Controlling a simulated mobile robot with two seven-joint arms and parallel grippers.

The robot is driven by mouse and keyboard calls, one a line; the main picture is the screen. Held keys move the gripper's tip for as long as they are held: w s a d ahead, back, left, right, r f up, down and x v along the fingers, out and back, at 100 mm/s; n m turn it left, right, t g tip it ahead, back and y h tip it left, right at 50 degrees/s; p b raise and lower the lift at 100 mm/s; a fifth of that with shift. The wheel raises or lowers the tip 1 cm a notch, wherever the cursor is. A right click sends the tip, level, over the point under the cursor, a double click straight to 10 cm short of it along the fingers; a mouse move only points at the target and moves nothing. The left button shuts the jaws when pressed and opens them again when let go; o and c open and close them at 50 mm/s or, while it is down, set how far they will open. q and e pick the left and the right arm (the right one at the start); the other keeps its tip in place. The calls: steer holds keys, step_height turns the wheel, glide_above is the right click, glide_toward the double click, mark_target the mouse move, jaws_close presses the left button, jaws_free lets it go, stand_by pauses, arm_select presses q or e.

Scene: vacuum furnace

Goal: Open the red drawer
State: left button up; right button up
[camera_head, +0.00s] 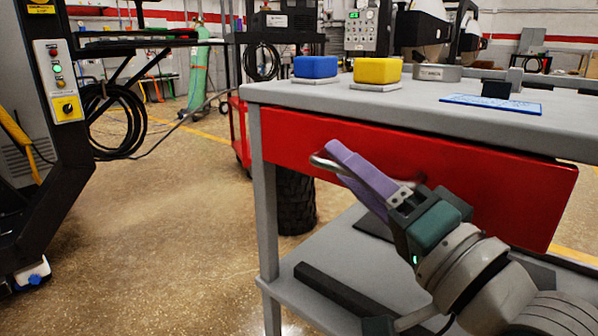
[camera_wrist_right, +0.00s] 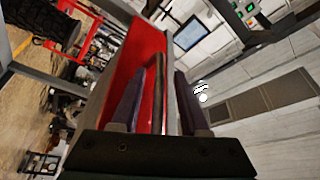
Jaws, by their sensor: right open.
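The red drawer (camera_head: 420,165) sits under the top of the grey workbench (camera_head: 480,108); its front looks close to the bench edge, and I cannot tell whether it stands slightly out. Its metal bar handle (camera_head: 322,163) shows at the left part of the front. My right gripper (camera_head: 343,163), with purple fingers, is at the handle. In the right wrist view the gripper (camera_wrist_right: 159,105) is open, with the handle bar (camera_wrist_right: 157,85) between its two fingers and visible space on both sides. The red front (camera_wrist_right: 137,62) lies beyond. My left gripper is not in view.
A blue block (camera_head: 315,67) and a yellow block (camera_head: 377,71) stand on the bench top, with a blue plate (camera_head: 490,104) farther right. A lower shelf (camera_head: 330,265) lies under the drawer. The floor (camera_head: 170,220) left of the bench is clear.

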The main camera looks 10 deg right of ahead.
steer(key=shift+c, duration=0.3)
jaws_close()
stand_by(1.0)
